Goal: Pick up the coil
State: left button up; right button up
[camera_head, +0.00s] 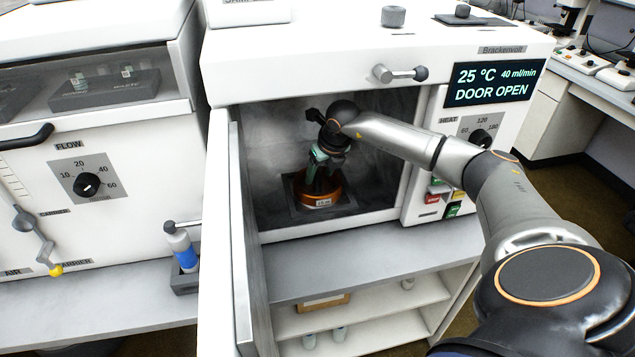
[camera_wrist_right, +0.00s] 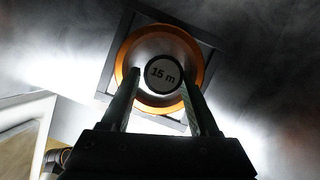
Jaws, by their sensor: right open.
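The coil (camera_head: 331,200) is an orange-brown ring with a small white label on its front. It sits on a dark square frame inside the open oven chamber. In the right wrist view the coil (camera_wrist_right: 194,50) shows as an orange ring with a round "15 m" label in its middle. My right gripper (camera_head: 318,176) reaches into the chamber, pointing down over the coil. In the right wrist view my right gripper (camera_wrist_right: 160,84) has its two fingers apart, one on each side of the label, overlapping the ring. Whether the fingers touch the coil cannot be told. My left gripper is not in view.
The oven door (camera_head: 240,230) stands open at the chamber's left. The display (camera_head: 494,83) reads 25 °C and DOOR OPEN. A blue-and-white bottle (camera_head: 183,249) stands left of the door. The chamber walls and roof edge surround my right arm closely.

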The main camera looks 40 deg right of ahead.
jog(key=shift+x, duration=0.9)
grip_shut()
